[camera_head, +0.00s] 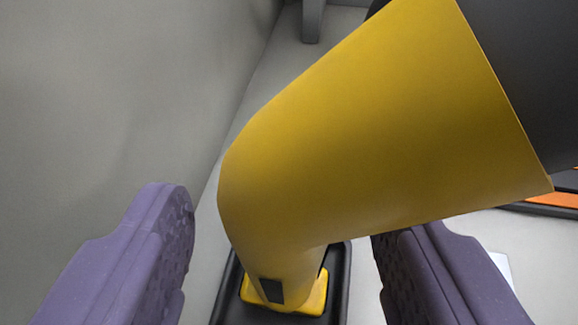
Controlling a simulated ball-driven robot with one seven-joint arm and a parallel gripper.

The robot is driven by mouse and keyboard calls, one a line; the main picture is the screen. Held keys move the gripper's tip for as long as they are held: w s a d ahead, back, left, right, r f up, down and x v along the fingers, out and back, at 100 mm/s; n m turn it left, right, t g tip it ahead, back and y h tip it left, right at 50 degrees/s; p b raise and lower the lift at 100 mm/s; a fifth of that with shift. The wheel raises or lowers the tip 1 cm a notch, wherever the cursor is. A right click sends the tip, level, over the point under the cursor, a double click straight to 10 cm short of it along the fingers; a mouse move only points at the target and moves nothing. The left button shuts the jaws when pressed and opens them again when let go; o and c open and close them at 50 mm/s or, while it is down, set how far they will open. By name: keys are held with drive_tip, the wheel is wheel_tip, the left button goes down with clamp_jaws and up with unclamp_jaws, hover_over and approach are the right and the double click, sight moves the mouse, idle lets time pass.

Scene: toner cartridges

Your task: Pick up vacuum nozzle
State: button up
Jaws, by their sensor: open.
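The vacuum nozzle appears to be the large yellow bent tube (360,130) that fills the middle of the view. It runs from a small yellow foot (315,300) at the bottom up to the right, where it meets a dark grey part (530,70) cut off by the picture's edge. A small dark rectangle marks its lower front. My gripper (285,222) is open, with one purple finger to the left of the tube and one to its right. The left finger is clear of the tube in the picture. The tube hides part of the right finger; I cannot tell whether they touch.
The yellow foot rests in a black tray (341,283). A plain grey wall (110,90) stands close on the left. A grey post (312,20) shows at the top. A dark object with an orange strip (555,198) lies at the right edge, near a white sheet (502,266).

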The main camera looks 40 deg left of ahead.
drive_tip(key=shift+x, duration=0.95)
drive_tip(key=c, duration=1)
drive_tip(key=shift+c, duration=0.2)
drive_tip(key=shift+r, duration=0.1)
